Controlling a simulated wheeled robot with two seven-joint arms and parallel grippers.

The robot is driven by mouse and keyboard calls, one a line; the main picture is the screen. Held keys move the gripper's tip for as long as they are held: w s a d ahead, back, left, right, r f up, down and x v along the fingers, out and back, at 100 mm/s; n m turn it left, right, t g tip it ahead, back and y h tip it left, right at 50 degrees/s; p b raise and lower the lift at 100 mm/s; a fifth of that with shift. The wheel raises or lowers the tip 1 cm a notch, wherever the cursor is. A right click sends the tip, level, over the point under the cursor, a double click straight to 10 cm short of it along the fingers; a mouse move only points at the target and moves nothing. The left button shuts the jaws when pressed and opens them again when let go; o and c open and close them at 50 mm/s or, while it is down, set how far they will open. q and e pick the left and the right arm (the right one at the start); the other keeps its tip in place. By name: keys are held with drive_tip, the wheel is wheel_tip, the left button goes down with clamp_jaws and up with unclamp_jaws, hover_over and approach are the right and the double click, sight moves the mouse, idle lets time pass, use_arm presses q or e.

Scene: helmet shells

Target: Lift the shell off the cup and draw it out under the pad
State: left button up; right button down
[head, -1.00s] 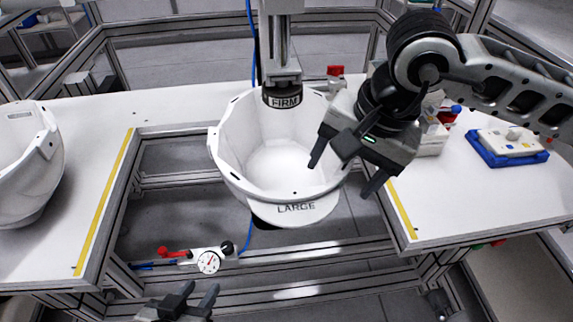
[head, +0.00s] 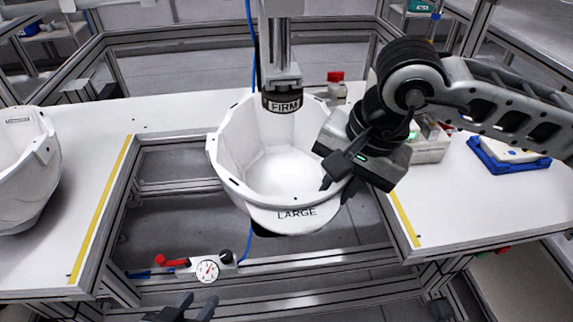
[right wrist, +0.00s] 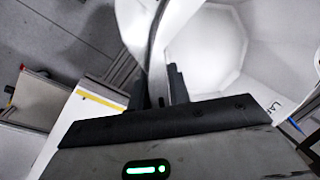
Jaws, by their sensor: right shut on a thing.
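The white helmet shell (head: 285,172), marked LARGE on its front lip, sits bowl-up in the middle of the head view. The dark pad (head: 282,103), marked FIRM, hangs on a vertical post over the shell's back part. The cup under the shell is hidden. My right gripper (head: 338,186) is shut on the shell's right rim, with one finger inside and one outside. In the right wrist view the shell's wall (right wrist: 155,50) runs between its fingers. My left gripper (head: 196,303) is open and empty at the bottom edge.
Another white shell (head: 28,170) rests on the left table. A gauge with a red-handled valve (head: 207,270) is on the front frame rail. A blue tray (head: 505,160) and a grey box (head: 430,148) stand on the right table. Between the yellow strips is an open gap.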

drive_tip(key=shift+r, duration=0.1)
drive_tip(key=shift+r, duration=0.85)
drive_tip(key=shift+r+p, duration=0.1)
drive_tip(key=shift+p, duration=0.2)
drive_tip(key=shift+w+r, duration=0.1)
drive_tip(key=shift+r, duration=0.75)
